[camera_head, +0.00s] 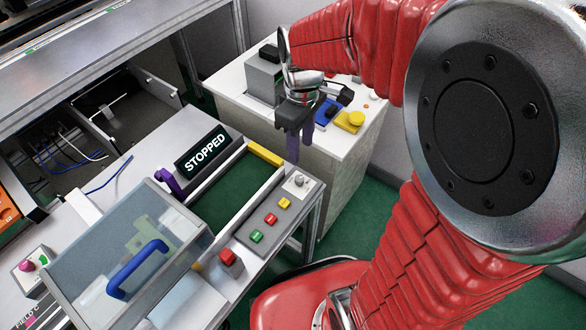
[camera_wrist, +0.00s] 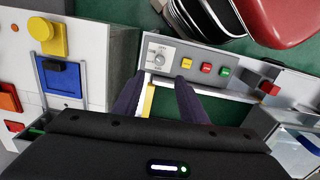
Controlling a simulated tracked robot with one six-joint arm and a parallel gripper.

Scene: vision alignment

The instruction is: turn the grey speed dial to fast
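The grey speed dial (camera_head: 299,181) is a small round knob on a light plate at the far right end of the control panel. It also shows in the wrist view (camera_wrist: 159,60), just beyond the fingertips and about midway between them. Small marks on its plate are too small to read, so its setting cannot be told. My gripper (camera_head: 298,155) points down near the dial, behind it in the head view. Its two purple fingers are apart with nothing between them in the wrist view (camera_wrist: 159,84). The fingers are clear of the dial.
A yellow button (camera_head: 285,203), red button (camera_head: 271,219) and green button (camera_head: 257,236) line the panel, with a red switch (camera_head: 229,258) nearer. A display (camera_head: 205,151) reads STOPPED. A clear cover with a blue handle (camera_head: 137,269) stands left. A white cabinet (camera_head: 345,165) stands behind.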

